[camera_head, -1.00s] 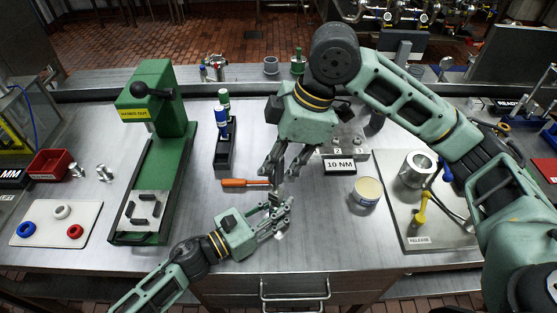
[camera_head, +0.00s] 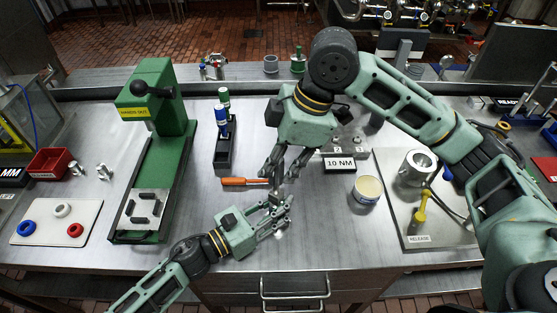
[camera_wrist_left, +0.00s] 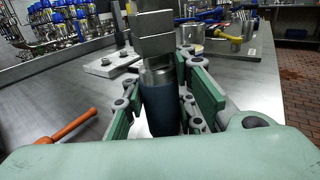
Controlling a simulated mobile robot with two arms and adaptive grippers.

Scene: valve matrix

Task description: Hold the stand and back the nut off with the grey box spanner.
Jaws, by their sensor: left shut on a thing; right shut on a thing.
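My left gripper (camera_head: 279,213) is low over the front middle of the bench. In the left wrist view its fingers (camera_wrist_left: 163,108) close around an upright dark blue cylinder with a silver upper part, which looks like the stand (camera_wrist_left: 161,112). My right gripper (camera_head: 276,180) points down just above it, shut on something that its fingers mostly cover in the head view. In the left wrist view a grey metal piece (camera_wrist_left: 154,30) stands directly over the stand's top; I cannot tell spanner from fingertip there. The nut is hidden.
An orange-handled tool (camera_head: 246,183) lies left of the grippers. A black rack (camera_head: 223,157) and green press (camera_head: 150,160) stand further left. A round tin (camera_head: 366,191) and a plate with a yellow lever (camera_head: 421,207) are on the right. The front bench edge is close.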

